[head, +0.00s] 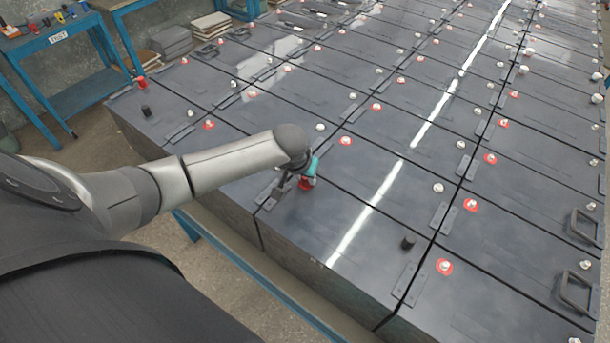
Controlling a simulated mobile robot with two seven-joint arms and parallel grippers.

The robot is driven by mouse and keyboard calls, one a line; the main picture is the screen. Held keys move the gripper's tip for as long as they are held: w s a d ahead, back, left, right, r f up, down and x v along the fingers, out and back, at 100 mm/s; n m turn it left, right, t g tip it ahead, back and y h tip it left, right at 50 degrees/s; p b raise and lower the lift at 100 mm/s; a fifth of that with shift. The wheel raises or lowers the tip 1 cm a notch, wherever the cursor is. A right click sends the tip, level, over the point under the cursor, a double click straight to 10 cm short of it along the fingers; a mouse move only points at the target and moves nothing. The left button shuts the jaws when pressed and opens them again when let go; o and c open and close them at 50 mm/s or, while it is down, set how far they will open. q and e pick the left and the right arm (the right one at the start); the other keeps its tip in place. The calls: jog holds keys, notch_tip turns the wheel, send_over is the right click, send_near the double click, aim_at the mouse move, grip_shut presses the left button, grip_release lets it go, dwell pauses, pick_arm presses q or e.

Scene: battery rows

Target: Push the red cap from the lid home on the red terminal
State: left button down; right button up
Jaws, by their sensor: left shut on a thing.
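My left gripper (309,176) points down over the near edge of a dark grey battery lid (330,215), shut on a small red cap (305,184). The cap is low, at or just above the lid. The red terminal under it is hidden by the cap and the gripper, so I cannot tell how far down the cap sits. A black cap (408,242) stands on the same battery to the right. My right gripper is not in view.
Rows of batteries with bare terminals and red rings, such as one ring (444,267), fill the view. Another red cap (140,82) and black cap (145,111) sit at the far left. Black handles (583,226) rise at right. A blue bench (60,45) stands behind left.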

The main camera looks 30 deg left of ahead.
pick_arm(q)
jog(key=shift+f, duration=0.1)
jog(key=shift+c, duration=0.3)
grip_release()
dwell(0.4)
notch_tip(320, 180, up, 3)
jog(key=p, duration=0.3)
jog(key=shift+f, duration=0.1)
jog(key=shift+r+p, duration=0.95)
jog(key=shift+r, duration=1.2)
